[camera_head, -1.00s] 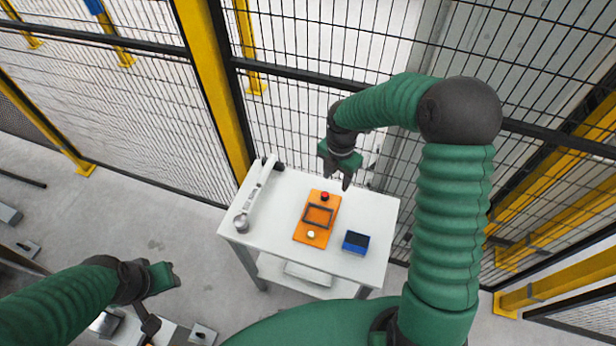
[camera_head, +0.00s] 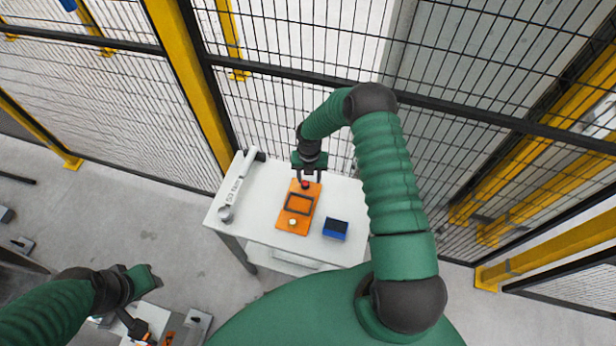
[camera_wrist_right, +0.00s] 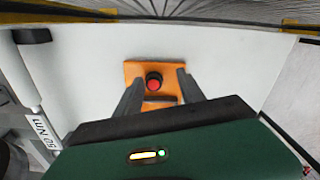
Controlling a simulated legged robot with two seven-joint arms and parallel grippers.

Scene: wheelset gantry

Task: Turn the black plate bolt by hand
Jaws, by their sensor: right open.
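An orange board (camera_head: 283,223) lies on the white table (camera_head: 258,230). It carries a black rectangular frame (camera_head: 288,205), a red round knob with a dark base (camera_head: 305,184) at its far end and a white knob (camera_head: 292,222) at its near end. I cannot make out a black plate bolt. My right gripper (camera_head: 308,174) is open above the far end of the board. In the right wrist view the red knob (camera_wrist_right: 154,82) shows between its two fingers; contact cannot be told. My left gripper (camera_head: 150,279) is at lower left, away from the table; its jaw opening is unclear.
A long white wrench-like tool (camera_head: 238,186) lies along the table's left side. A blue box (camera_head: 335,230) with a dark top stands right of the board. A wire-mesh fence with yellow posts (camera_head: 190,80) stands behind the table.

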